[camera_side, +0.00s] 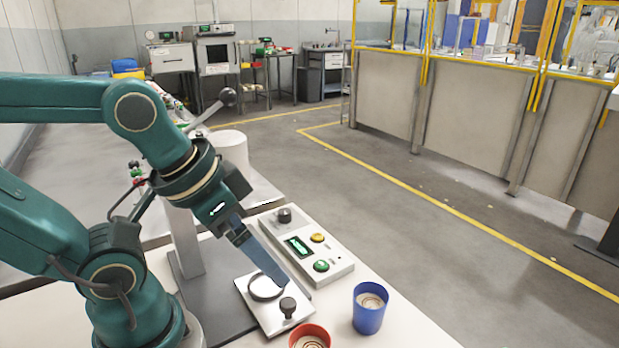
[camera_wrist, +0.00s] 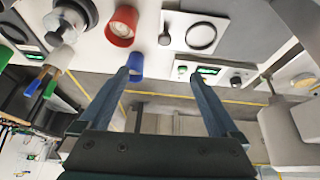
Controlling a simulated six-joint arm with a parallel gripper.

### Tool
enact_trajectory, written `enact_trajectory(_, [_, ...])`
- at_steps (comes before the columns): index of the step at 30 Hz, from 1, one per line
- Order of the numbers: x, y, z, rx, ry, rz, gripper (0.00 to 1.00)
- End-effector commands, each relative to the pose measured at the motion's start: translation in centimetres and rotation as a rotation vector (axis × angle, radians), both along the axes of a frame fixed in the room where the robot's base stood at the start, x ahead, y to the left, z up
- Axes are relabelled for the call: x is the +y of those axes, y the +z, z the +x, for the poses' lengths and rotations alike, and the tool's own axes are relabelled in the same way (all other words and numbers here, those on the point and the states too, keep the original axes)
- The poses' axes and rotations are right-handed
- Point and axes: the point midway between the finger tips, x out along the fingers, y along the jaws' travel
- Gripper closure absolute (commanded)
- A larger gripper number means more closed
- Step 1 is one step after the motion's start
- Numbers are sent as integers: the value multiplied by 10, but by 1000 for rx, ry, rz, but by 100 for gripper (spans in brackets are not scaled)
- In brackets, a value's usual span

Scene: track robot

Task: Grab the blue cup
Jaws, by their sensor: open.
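The blue cup (camera_side: 368,319) stands upright on the white table near its front edge, with something pale inside. It also shows in the wrist view (camera_wrist: 136,62), partly hidden behind the tip of the left finger. My gripper (camera_side: 281,281) is to the left of the blue cup in the side view, over the plate with a dark ring, and apart from the cup. In the wrist view my gripper (camera_wrist: 160,74) has its two long fingers spread wide with nothing held between them.
A red cup (camera_side: 310,336) stands beside the blue cup; it is also in the wrist view (camera_wrist: 121,27). The ring plate (camera_side: 272,312) with a dark knob (camera_side: 288,306) and a button panel (camera_side: 308,252) are close by. Open floor lies beyond the table.

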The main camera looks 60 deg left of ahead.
Motion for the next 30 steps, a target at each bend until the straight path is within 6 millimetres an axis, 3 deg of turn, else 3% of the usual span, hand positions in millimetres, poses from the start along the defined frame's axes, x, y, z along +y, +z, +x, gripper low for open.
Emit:
enact_trajectory(10, [-53, -28, 5, 433, 200, -421, 3])
enact_trajectory(18, [-84, -38, 39, 725, 476, -829, 3])
enact_trajectory(24, [-86, -54, 81, 868, 735, -1127, 3])
enact_trajectory(30, [-67, -86, 123, 934, 1030, -1391, 3])
